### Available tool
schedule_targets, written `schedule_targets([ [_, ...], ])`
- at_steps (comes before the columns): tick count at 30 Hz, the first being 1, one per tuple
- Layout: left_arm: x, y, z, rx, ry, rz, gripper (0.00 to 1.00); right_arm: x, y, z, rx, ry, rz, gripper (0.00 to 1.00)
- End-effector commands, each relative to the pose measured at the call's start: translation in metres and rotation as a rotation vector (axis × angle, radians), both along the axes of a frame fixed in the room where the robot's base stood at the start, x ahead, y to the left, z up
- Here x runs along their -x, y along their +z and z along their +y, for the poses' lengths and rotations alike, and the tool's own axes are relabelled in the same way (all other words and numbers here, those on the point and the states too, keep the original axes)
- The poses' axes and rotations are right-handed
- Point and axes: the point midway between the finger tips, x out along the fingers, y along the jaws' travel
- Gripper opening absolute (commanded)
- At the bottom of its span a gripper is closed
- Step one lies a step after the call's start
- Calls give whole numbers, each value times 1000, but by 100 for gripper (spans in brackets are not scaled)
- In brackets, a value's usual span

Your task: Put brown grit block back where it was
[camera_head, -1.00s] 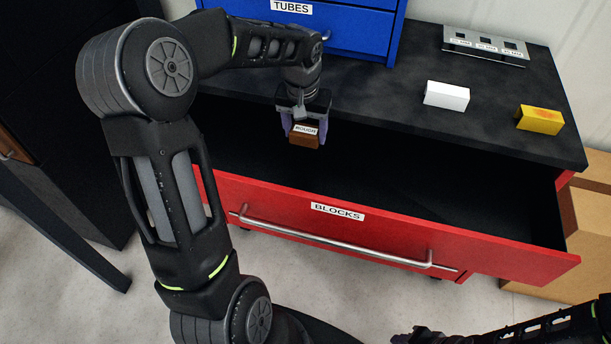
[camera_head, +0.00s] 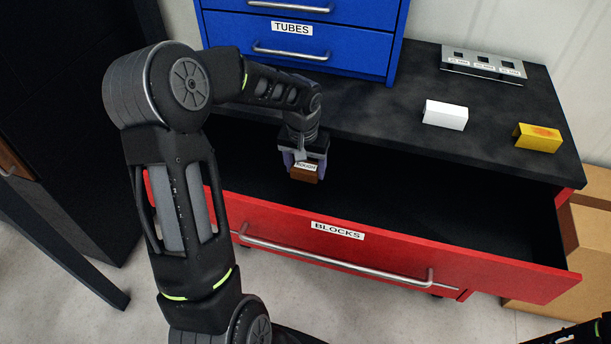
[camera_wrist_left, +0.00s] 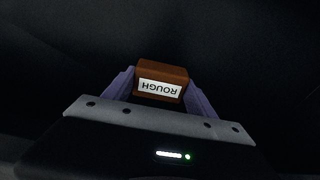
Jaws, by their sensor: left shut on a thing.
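The brown grit block (camera_head: 304,176) carries a white label reading ROUGH. My left gripper (camera_head: 304,170) is shut on it, one purple finger on each side. In the head view the block is over or inside the open red drawer (camera_head: 400,244) labelled BLOCKS, towards its left part. I cannot tell whether it touches the drawer floor. In the left wrist view the brown block (camera_wrist_left: 162,82) sits between the fingers against a dark background. My right gripper is not in view; only a bit of my right arm shows at the lower right corner.
A white block (camera_head: 446,115) and a yellow block (camera_head: 537,138) lie on the black worktop (camera_head: 390,120). A metal plate with square holes (camera_head: 482,63) stands at the back right. A blue cabinet (camera_head: 350,36) labelled TUBES stands behind. The drawer's right part looks empty. Cardboard boxes (camera_head: 590,235) are at right.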

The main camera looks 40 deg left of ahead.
Motion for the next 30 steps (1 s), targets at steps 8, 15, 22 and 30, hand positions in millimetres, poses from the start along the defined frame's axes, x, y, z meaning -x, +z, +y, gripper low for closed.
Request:
schedule_targets([
  [8, 1, -25, 0, 1, -1, 4, 33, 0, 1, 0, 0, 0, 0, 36],
  [15, 0, -37, 0, 0, -1, -1, 33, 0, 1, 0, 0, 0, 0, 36],
  [22, 0, -40, 0, 1, -1, 0, 33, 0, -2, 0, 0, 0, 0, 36],
  [30, 0, -40, 0, 1, 0, 0, 84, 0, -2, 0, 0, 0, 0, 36],
])
